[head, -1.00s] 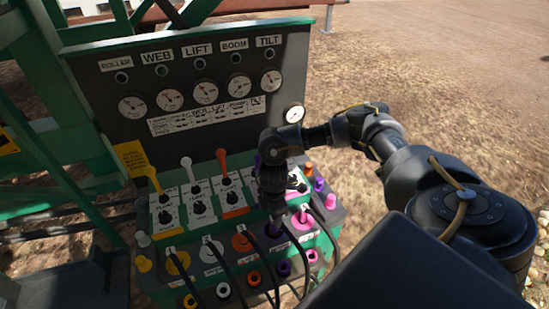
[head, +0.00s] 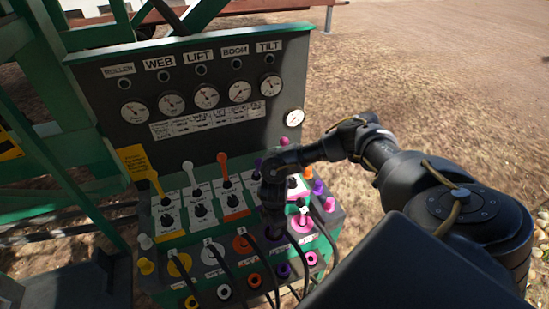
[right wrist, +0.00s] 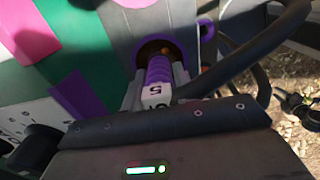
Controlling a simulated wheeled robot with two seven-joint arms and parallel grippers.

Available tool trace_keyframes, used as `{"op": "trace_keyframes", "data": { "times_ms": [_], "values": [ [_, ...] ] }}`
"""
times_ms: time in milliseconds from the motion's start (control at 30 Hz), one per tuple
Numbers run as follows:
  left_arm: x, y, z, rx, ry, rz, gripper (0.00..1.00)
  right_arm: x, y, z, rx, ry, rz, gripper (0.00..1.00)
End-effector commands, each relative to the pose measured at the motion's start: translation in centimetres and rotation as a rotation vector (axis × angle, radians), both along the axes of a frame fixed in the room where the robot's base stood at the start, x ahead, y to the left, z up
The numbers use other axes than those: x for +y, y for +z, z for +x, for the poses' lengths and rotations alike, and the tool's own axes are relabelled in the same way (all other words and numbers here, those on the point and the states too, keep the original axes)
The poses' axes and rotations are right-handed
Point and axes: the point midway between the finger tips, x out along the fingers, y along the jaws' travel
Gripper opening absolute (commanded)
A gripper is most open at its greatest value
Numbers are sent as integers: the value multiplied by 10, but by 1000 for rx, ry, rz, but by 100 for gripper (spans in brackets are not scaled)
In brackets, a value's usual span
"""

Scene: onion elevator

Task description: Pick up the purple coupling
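The purple coupling (right wrist: 158,74) shows in the right wrist view, with a white part marked 5 at its near end and a black hose beside it. Its far end is at a dark round opening in the panel. My right gripper (right wrist: 160,82) has one finger on each side of the coupling, very close to it. I cannot tell whether the fingers press on it. In the head view my right gripper (head: 272,233) points down at the purple spot of the coupling row, and the arm hides most of the coupling there. My left gripper is not in view.
The control box (head: 190,211) carries yellow, white and orange levers. Yellow, white, orange and pink couplings with black hoses sit along its front. A gauge panel (head: 190,118) rises behind. Green frame beams (head: 60,150) stand at left; open ground lies right.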

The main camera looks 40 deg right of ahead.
Motion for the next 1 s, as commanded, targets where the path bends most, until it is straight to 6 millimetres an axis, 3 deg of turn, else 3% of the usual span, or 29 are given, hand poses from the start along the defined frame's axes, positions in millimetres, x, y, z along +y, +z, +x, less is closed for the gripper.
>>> {"op": "trace_keyframes", "data": {
  "times_ms": [33,200,633,800,1000],
  "values": [
    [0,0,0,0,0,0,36,0,0,0,0,0,0,22],
    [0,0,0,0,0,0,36,0,0,0,0,0,0,0],
    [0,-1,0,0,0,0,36,0,8,1,-2,-1,2,0],
    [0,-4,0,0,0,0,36,0,31,2,-4,1,2,0],
    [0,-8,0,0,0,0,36,19,67,-24,-4,8,5,0]
  ]
}}
